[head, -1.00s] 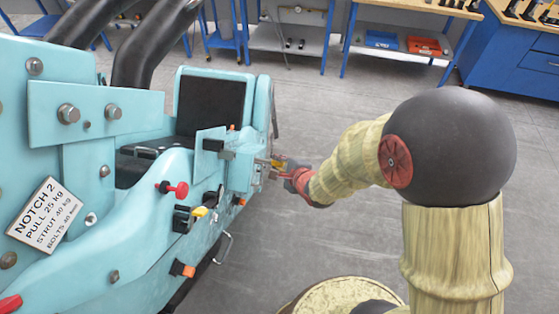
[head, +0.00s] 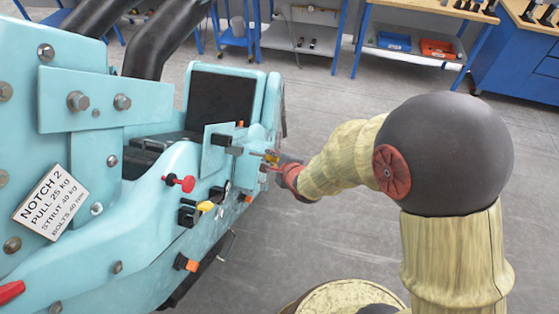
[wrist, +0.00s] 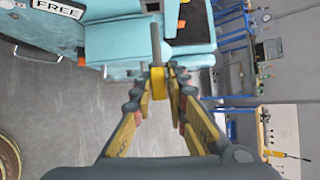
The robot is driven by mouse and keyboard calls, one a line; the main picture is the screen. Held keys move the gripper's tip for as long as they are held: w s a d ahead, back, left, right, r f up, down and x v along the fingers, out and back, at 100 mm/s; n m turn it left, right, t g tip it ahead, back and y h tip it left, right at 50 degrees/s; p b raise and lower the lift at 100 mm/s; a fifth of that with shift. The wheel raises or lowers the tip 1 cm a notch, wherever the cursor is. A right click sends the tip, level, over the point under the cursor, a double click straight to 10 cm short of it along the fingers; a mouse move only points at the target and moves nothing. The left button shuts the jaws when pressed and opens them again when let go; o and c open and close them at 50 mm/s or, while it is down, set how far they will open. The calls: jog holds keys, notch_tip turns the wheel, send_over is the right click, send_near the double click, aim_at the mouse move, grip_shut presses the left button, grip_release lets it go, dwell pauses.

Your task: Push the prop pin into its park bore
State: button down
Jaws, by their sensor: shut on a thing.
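The prop pin, a grey rod (wrist: 156,45) with a yellow grip, is held between the fingertips of my gripper (wrist: 159,84). In the wrist view the rod points away from the fingers, over the pale blue car body. In the head view my gripper (head: 274,166) is at the right side of the car, close to a pale blue upright plate (head: 217,149); a little yellow of the pin shows at its tip. I cannot make out the park bore, or whether the rod touches the car.
The pale blue coaster car (head: 130,215) fills the left. The floor (head: 320,240) to the right is open. Blue-framed benches stand behind.

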aim_at(251, 154)
jog(key=shift+w+a, duration=0.2)
jog(key=shift+a, duration=0.4)
jog(key=shift+b, duration=0.4)
dwell(1.3)
jog(key=shift+w+a+b, duration=0.35)
jog(key=shift+a+b, duration=0.05)
jog(key=shift+a, duration=0.5)
jog(key=shift+w+a+b, duration=0.3)
jog(key=shift+a+b, duration=0.05)
jog(key=shift+a, duration=0.6)
jog(key=shift+w+a+b, duration=0.35)
jog(key=shift+a+b, duration=0.05)
jog(key=shift+a, duration=0.5)
jog(key=c, duration=1.7)
grip_release()
jog(key=v, duration=1.2)
jog(key=shift+a+r, duration=0.1)
